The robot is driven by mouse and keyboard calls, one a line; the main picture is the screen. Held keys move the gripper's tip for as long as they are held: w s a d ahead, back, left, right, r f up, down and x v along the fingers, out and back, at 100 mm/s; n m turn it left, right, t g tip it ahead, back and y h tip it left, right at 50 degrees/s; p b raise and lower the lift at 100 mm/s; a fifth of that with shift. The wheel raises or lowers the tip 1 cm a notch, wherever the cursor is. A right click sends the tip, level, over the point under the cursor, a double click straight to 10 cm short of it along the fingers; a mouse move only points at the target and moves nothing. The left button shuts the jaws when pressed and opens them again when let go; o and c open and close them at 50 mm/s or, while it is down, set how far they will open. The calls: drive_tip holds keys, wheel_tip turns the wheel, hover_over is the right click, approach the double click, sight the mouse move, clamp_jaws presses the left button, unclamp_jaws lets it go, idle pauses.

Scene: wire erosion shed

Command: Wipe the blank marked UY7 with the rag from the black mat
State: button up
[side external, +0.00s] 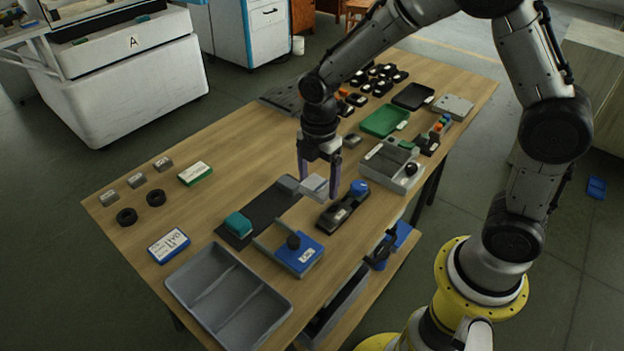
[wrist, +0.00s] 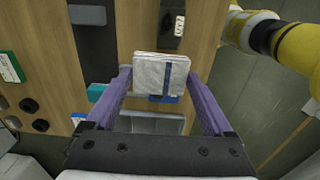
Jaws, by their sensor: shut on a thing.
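My gripper (side external: 318,180) has two purple fingers and is shut on a folded whitish rag (side external: 314,187) with a dark blue stripe. The rag (wrist: 161,73) also shows between the fingertips in the wrist view. It hangs over the table between the black mat (side external: 262,209) and a black device with a blue knob. On the mat lie a teal block (side external: 238,224) at the near end and a grey piece (side external: 288,183) at the far end. Three small grey blanks (side external: 137,181) with white labels stand in a row at the table's left; I cannot read their marks.
Two black rings (side external: 127,216), a green-and-white box (side external: 195,173) and a blue-and-white box (side external: 168,246) lie near the blanks. A grey divided bin (side external: 174,283) sits at the front edge. Bare wood lies left of the mat.

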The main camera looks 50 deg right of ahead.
drive_tip(key=s+d+f, duration=0.2)
drive_tip(key=s+d, duration=0.1)
drive_tip(key=d, duration=0.2)
hover_over(339, 214)
drive_tip(key=shift+f, duration=3.05)
drive_tip(key=shift+w+f, duration=0.3)
drive_tip(key=shift+f, duration=0.45)
drive_tip(key=shift+c, duration=0.6)
drive_tip(key=shift+w+f, duration=0.1)
drive_tip(key=shift+w, duration=1.75)
drive_tip(key=s, duration=0.4)
drive_tip(key=shift+s, duration=0.1)
wheel_tip(339, 214, up, 8)
drive_tip(key=shift+r, duration=0.1)
drive_tip(key=shift+f, duration=0.2)
